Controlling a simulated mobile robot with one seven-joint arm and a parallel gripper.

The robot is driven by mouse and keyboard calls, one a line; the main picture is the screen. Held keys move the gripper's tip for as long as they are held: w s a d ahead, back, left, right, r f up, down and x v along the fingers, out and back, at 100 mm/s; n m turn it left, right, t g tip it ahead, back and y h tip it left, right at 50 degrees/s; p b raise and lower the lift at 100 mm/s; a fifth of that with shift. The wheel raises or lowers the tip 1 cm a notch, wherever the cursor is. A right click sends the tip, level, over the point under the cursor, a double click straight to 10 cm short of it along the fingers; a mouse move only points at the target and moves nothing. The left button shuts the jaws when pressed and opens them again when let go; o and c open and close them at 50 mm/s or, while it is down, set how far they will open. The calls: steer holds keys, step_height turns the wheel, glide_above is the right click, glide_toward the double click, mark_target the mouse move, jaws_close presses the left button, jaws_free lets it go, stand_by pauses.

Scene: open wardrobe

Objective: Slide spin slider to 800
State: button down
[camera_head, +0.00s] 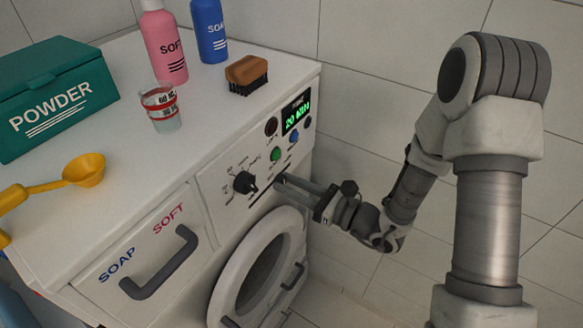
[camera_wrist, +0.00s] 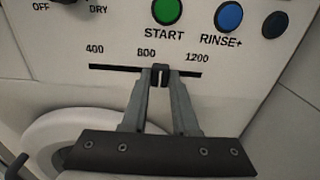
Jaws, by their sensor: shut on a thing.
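The spin slider (camera_wrist: 160,73) is a small dark knob on a horizontal black track (camera_wrist: 112,69) in the wrist view. The labels 400, 800 and 1200 stand above the track from left to right. The knob sits just right of the middle of the 800 label (camera_wrist: 146,51), nearer to it than to the 1200 label (camera_wrist: 197,57). My gripper (camera_wrist: 160,80) is shut on the knob, with a grey finger on each side. In the head view my gripper (camera_head: 281,180) reaches the machine's front panel from the right, and its fingertips hide the knob.
Above the track are the green START button (camera_wrist: 167,11) and blue RINSE+ button (camera_wrist: 229,16). In the head view a dial (camera_head: 245,182) is left of my gripper. The round door (camera_head: 226,285) is below. Bottles and a brush (camera_head: 246,73) stand on top.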

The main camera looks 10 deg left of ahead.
steer(key=shift+s+a, duration=0.2)
steer(key=shift+s, duration=0.4)
steer(key=shift+s+a, duration=0.1)
steer(key=shift+s, duration=0.2)
stand_by(0.8)
steer(key=c, duration=0.6)
jaws_free()
steer(key=shift+c, duration=0.2)
steer(key=v, duration=0.7)
steer(key=shift+b, duration=0.35)
